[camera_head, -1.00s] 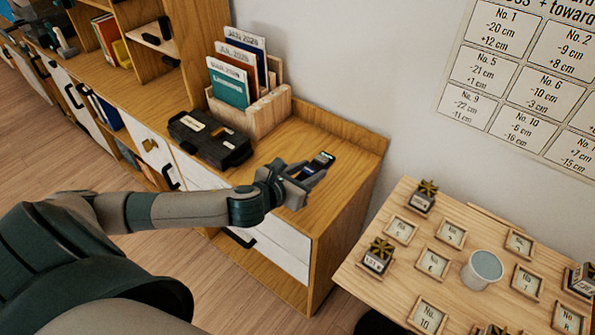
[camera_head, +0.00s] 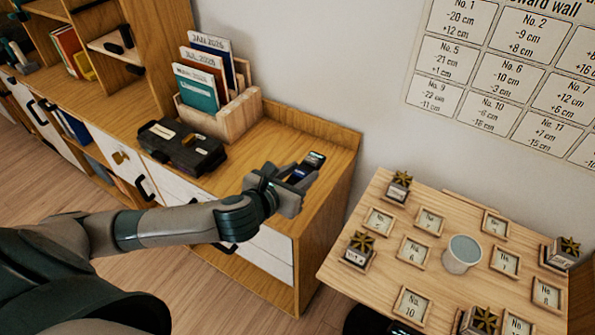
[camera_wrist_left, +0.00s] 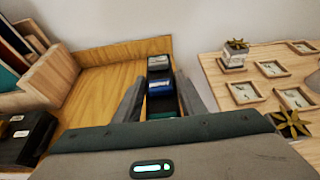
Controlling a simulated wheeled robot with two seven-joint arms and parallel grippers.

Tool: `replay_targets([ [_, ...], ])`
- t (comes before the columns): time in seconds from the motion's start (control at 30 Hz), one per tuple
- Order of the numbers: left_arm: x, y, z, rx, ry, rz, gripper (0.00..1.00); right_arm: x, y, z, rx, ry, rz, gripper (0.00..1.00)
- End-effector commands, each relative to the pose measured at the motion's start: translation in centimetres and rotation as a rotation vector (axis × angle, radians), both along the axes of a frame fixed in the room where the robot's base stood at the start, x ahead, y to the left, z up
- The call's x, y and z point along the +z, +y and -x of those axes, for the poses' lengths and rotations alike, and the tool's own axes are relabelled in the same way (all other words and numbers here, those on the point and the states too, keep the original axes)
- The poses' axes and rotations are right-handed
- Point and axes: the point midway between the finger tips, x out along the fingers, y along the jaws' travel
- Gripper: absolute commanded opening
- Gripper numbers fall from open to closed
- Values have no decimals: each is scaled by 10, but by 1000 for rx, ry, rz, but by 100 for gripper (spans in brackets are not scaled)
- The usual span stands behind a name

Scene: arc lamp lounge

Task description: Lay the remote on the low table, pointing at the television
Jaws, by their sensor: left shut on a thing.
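My left gripper (camera_head: 292,186) is shut on a narrow dark thing (camera_head: 314,160), which looks like the remote. In the left wrist view the same thing (camera_wrist_left: 160,88) sticks out beyond the fingers, with a pale grey end and a blue band. The gripper is over the right end of the wooden cabinet (camera_head: 262,150); I cannot tell whether the remote touches its top. A light wood table (camera_head: 345,235) stands to the right, apart from the gripper; I cannot tell if it is the low table. No television shows. My right gripper is not in view.
A black case (camera_head: 182,148) and a wooden file holder (camera_head: 235,112) stand left of the gripper. A numbered chart (camera_head: 510,75) hangs on the wall.

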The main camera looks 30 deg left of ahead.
Motion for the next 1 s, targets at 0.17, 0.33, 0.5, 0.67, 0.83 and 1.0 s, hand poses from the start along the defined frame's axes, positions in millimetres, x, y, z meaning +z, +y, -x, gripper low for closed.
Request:
replay_targets([
  [0.17, 6, -8, 2, 11, -4, 2, 7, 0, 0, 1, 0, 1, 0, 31],
  [0.33, 21, -28, 9, 41, -6, 4, 7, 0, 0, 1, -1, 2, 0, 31],
  [0.5, 34, -43, 17, 69, -4, 3, 7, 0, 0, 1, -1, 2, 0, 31],
  [0.67, 36, -46, 19, 79, -1, 1, 7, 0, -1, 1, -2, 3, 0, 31],
  [0.83, 36, -45, 19, 79, -1, 0, 7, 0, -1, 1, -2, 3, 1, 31],
  [1.0, 36, -45, 19, 79, -1, 0, 7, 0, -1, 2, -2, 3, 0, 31],
])
